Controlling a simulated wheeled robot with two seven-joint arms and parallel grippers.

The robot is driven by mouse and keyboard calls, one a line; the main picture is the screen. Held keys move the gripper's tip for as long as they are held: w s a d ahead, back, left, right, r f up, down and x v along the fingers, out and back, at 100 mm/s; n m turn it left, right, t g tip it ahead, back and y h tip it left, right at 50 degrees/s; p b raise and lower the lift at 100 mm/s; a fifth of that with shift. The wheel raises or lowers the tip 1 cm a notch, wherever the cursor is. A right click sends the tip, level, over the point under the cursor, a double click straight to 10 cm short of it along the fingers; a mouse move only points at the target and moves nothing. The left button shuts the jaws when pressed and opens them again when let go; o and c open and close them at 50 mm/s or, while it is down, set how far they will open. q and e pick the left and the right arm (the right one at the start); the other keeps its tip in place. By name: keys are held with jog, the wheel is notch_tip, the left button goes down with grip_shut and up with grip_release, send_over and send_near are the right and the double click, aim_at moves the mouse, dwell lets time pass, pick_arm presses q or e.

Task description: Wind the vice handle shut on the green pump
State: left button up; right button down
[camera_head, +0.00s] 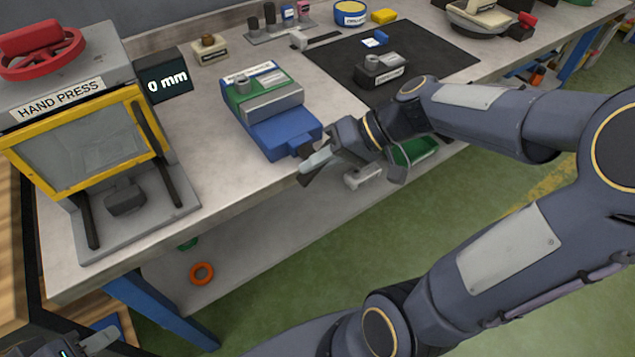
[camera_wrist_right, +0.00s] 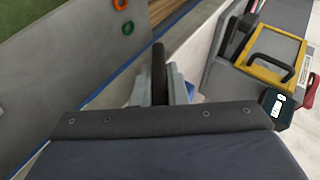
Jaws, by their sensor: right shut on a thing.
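The blue vice (camera_head: 277,135) stands at the bench's front edge in the head view. The green pump (camera_head: 236,102) sits in it behind a grey jaw block; whether the jaw touches it I cannot tell. My right gripper (camera_head: 338,171) is at the vice's front end. In the right wrist view its grey fingers (camera_wrist_right: 171,88) are shut on a dark bar, the vice handle (camera_wrist_right: 159,72). The handle is mostly hidden in the head view. My left gripper (camera_head: 92,343) is cut off at the bottom left, away from the vice; its opening is unclear.
The hand press (camera_head: 75,160) with its yellow guard stands left of the vice, beside a "0 mm" display (camera_head: 163,84). A black mat (camera_head: 440,55) holds a grey block (camera_head: 381,70). A green tray (camera_head: 415,152) lies under my right arm. An orange ring (camera_head: 202,273) is below the bench.

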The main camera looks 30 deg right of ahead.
jog(key=m+y+b, duration=0.1)
jog(key=y+b, duration=0.2)
jog(key=b, duration=0.1)
jog(key=m+t+y+b, duration=0.1)
jog(key=y+b, duration=0.2)
jog(key=b, duration=0.2)
jog(key=m+t+y+b, duration=0.1)
jog(key=y+b, duration=0.3)
jog(key=shift+f+m, duration=0.3)
jog(key=shift+m, duration=0.1)
jog(key=m+t+y+b, duration=0.2)
jog(key=shift+r+y+b, duration=0.1)
jog(key=shift+y+b, duration=0.2)
jog(key=shift+r+m+t+y+b, duration=0.15)
jog(key=shift+m+t+y+b, duration=0.4)
jog(key=shift+m+t, duration=0.55)
jog(key=shift+r+t, duration=0.1)
jog(key=shift+t, duration=0.3)
jog(key=c, duration=1.4)
grip_release()
jog(key=shift+w, duration=0.1)
jog(key=shift+c, duration=0.2)
